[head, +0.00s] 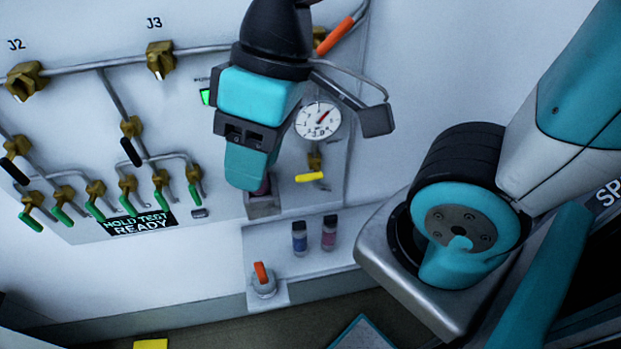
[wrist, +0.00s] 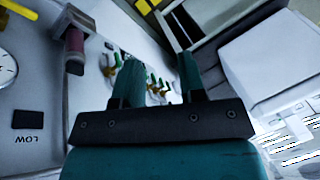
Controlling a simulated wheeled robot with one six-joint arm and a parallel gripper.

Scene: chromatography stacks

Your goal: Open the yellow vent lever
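The yellow vent lever (head: 309,177) sits on the wall panel below the round gauge, lying roughly level under its brass valve (head: 315,160). In the wrist view, a yellow bar at the top left corner looks like the same lever (wrist: 18,9). My gripper (head: 247,180) hangs in front of the panel, left of the lever and apart from it. In the wrist view, the two teal fingers of my gripper (wrist: 158,72) stand apart with nothing between them. My gripper covers part of the panel in the head view.
A dark-red vial in a bracket (wrist: 74,42) is close beside my fingers. The gauge (head: 318,120) is above the lever. Two vials (head: 300,238) and an orange-handled valve (head: 262,278) are below. Green-handled valves (head: 130,205) and a "HOLD TEST READY" display (head: 140,224) are left.

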